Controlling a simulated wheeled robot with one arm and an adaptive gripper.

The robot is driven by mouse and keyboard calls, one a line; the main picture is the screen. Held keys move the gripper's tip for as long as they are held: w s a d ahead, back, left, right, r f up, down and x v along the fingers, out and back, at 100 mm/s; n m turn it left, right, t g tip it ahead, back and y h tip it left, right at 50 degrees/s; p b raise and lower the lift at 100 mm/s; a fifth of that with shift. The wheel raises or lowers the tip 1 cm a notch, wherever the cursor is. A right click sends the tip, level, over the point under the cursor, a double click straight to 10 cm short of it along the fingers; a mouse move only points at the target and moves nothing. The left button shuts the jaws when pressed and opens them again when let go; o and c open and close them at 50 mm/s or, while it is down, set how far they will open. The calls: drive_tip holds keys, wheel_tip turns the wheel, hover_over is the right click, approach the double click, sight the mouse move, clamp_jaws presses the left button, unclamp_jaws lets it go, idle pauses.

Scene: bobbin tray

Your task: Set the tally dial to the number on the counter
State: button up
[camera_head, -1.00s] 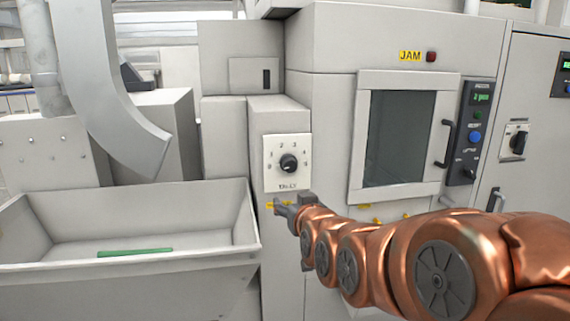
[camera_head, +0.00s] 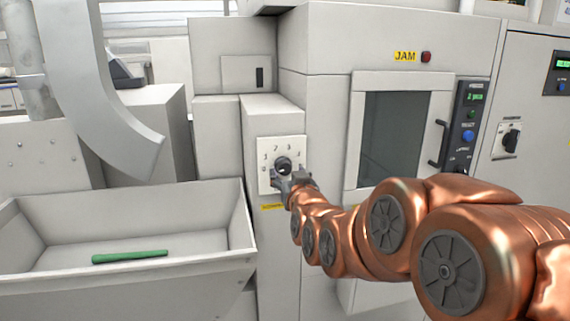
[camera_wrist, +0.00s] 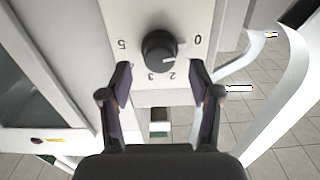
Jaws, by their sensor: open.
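The tally dial (camera_head: 284,164) is a round black knob on a white numbered plate (camera_head: 265,183) on the front of a grey cabinet. In the wrist view the knob (camera_wrist: 157,48) appears upside down with its plate. Its white mark there points between the 0 and the 2. My gripper (camera_head: 289,179) is just in front of the plate, at the knob's lower edge in the head view. Its two fingers are apart and empty, and the knob lies just beyond the tips. The counter display (camera_head: 475,98) shows small green text, seemingly "2 pcs".
A grey bin (camera_head: 180,272) at left holds a green rod (camera_head: 130,257), with a curved chute (camera_head: 125,125) above. A windowed door (camera_head: 394,138) with a dark handle is right of the dial.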

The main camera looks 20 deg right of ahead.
sight(285, 170)
drive_tip(key=shift+w+d+p, duration=0.25)
drive_tip(key=shift+w+p, duration=0.05)
drive_tip(key=shift+w, duration=0.7)
drive_tip(key=shift+w+d+p, duration=0.2)
drive_tip(key=shift+w+p, duration=0.1)
drive_tip(key=shift+w, duration=0.7)
drive_tip(key=c, duration=1.1)
drive_tip(key=shift+c, duration=0.2)
